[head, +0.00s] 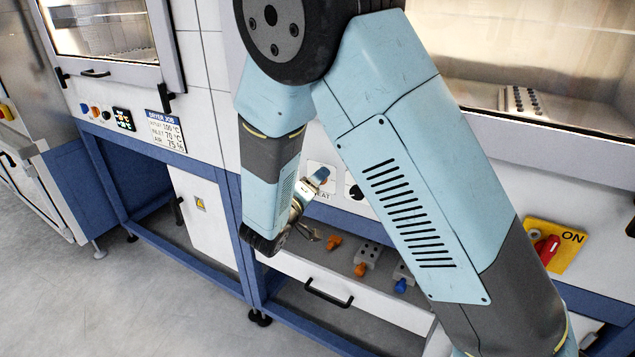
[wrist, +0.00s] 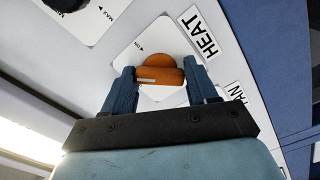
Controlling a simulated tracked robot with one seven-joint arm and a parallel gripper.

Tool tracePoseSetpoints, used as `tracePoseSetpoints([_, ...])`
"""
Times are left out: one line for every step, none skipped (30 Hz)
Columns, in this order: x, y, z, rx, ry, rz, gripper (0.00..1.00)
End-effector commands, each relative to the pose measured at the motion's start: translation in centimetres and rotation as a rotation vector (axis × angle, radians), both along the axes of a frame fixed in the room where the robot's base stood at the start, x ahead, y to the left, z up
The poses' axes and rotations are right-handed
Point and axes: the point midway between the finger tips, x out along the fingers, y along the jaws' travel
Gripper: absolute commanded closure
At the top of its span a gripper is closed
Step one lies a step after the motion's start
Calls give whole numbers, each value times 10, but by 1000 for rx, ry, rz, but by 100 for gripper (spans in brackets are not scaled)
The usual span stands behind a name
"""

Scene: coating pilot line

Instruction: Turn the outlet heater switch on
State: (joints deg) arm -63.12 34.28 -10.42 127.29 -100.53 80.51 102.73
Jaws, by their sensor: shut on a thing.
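The heater switch is an orange knob (wrist: 158,66) on a white plate (wrist: 126,52), beside a HEAT label (wrist: 200,35). In the wrist view my gripper (wrist: 160,74) has one blue finger on each side of the knob and is shut on it. A white stripe on the knob lies towards the left of the picture, below the small ON mark on the plate. In the head view my gripper (head: 322,174) is at the HEAT plate, and my arm and fingers hide most of the switch.
A black knob (head: 356,192) sits right of the switch; a FAN label (wrist: 235,91) is nearby. A red switch (head: 546,248) on a yellow ON plate is further right. Below are an open drawer (head: 345,300) and loose orange (head: 334,242) and blue (head: 400,286) parts. A DRYER JOB sign (head: 166,131) is left.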

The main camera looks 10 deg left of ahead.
Motion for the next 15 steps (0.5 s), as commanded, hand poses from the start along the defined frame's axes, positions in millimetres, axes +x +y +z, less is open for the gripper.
tracePoseSetpoints([-1, 2, -2, 0, 5, 5, 81])
tracePoseSetpoints([-1, 2, -2, 0, 5, 5, 81])
tracePoseSetpoints([-1, 2, -2, 0, 5, 5, 81])
tracePoseSetpoints([-1, 2, -2, 1, 5, 5, 81])
tracePoseSetpoints([-1, 2, -2, 5, 4, 5, 81])
tracePoseSetpoints([-1, 2, -2, 16, -1, 5, 81])
tracePoseSetpoints([-1, 2, -2, 30, -7, 5, 81])
tracePoseSetpoints([-1, 2, -2, 50, -15, 4, 81])
tracePoseSetpoints([-1, 2, -2, 84, -28, 5, 81])
tracePoseSetpoints([-1, 2, -2, 111, -39, 5, 81])
tracePoseSetpoints([-1, 2, -3, 141, -52, 5, 81])
tracePoseSetpoints([-1, 2, -2, 178, -67, 5, 81])
tracePoseSetpoints([-1, 2, -2, 207, -79, 5, 81])
tracePoseSetpoints([-1, 2, -2, 235, -91, 5, 81])
tracePoseSetpoints([-1, 2, -3, 273, -106, 4, 81])
